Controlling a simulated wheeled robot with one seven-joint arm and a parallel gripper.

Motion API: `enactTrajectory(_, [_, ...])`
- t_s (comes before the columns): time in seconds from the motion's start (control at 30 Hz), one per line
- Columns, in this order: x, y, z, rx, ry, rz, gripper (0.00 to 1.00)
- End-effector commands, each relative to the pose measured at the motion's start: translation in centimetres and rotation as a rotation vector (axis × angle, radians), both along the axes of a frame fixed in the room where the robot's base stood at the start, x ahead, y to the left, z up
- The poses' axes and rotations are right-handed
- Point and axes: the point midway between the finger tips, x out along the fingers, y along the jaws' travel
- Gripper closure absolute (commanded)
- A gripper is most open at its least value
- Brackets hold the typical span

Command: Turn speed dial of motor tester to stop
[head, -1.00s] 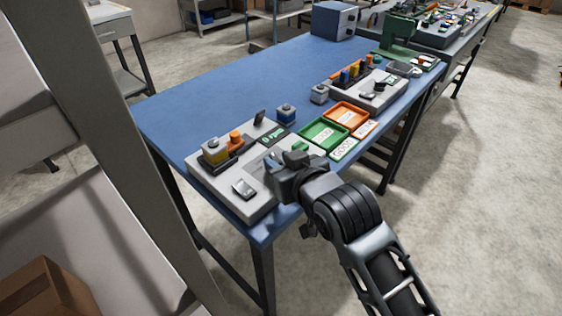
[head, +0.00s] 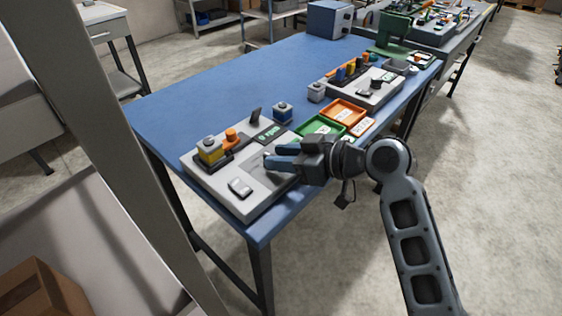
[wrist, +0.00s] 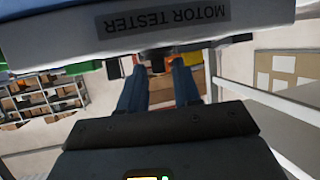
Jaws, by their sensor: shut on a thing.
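The motor tester (head: 215,185) is a light grey panel box at the near end of the blue table. It also shows upside down in the wrist view (wrist: 270,12), with its name label (wrist: 165,20). My gripper (head: 275,158) reaches over the tester from the right, its fingers low at the panel. In the wrist view, a dark round knob (wrist: 157,58), seemingly the speed dial, sits between the fingertips, and my gripper is shut on it. In the head view the fingers hide the dial. A small display with green characters (head: 269,133) sits behind the fingers; it seems to read 0 rpm.
The table's back left is clear.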

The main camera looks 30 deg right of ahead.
Motion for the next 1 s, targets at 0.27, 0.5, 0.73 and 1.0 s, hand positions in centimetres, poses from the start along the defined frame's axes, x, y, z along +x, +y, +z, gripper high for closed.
enactTrajectory(0.27, [0.6, -0.8, -0.3, 0.000, -0.003, 0.259, 0.98])
enactTrajectory(0.5, [1.1, -1.1, -0.3, -0.001, 0.000, 0.482, 0.98])
enactTrajectory(0.73, [1.4, -1.2, -0.4, -0.002, 0.003, 0.659, 0.98])
enactTrajectory(1.0, [1.7, -1.2, -0.4, -0.001, 0.006, 0.787, 0.98])
